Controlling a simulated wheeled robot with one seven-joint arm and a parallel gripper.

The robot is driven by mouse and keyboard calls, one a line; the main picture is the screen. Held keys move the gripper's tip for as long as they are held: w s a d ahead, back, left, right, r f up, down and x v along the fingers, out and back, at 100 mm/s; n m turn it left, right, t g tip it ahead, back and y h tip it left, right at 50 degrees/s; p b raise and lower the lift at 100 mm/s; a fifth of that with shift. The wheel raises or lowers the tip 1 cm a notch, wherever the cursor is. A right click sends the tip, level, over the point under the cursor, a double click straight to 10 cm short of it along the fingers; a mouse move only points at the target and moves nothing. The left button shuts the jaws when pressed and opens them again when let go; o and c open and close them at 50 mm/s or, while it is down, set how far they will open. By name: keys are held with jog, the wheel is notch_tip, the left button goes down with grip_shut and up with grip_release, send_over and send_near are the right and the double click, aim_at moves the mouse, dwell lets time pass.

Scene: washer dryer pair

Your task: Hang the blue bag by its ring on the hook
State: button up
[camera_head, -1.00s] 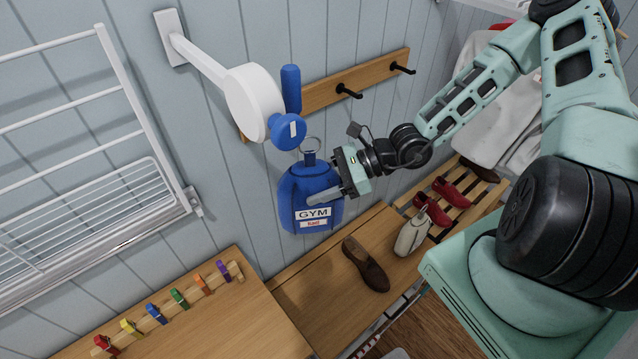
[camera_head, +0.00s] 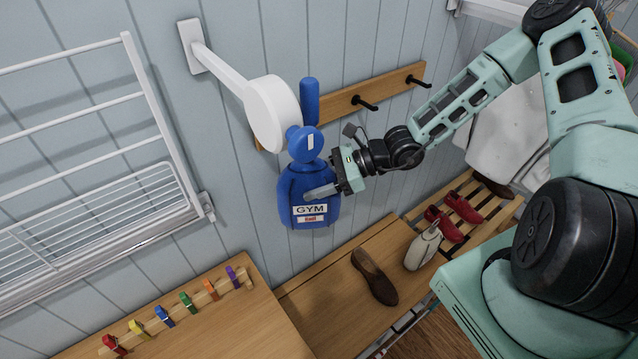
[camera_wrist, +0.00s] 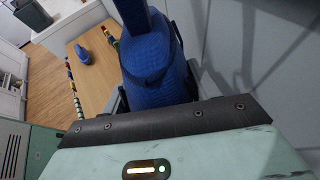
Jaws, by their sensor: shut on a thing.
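The blue bag (camera_head: 309,190), marked GYM, hangs upright in front of the wall. My gripper (camera_head: 328,190) is shut on its right side; the bag also fills the upper middle of the wrist view (camera_wrist: 155,65). A wooden rail on the wall carries black hooks, one nearer (camera_head: 364,103) and one farther right (camera_head: 418,82). The rail's left end is partly hidden. I cannot tell whether the ring touches any hook.
A white disc (camera_head: 272,112) on a wall arm stands close above and left of the bag, beside an upright blue handle (camera_head: 309,102). A white drying rack (camera_head: 150,120) is at left. Below are a bench with a brown shoe (camera_head: 374,276) and a counter with coloured pegs (camera_head: 187,302).

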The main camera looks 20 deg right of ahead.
jog(key=shift+w+a, duration=0.25)
jog(key=shift+w, duration=0.95)
jog(key=shift+w+a+f+b, duration=0.15)
jog(key=shift+w+f+b, duration=0.2)
jog(key=shift+w+f, duration=0.3)
jog(key=o, duration=1.4)
jog(key=b+v, duration=0.4)
jog(key=v, duration=1.3)
jog(key=shift+d, duration=0.2)
jog(key=shift+r, duration=0.1)
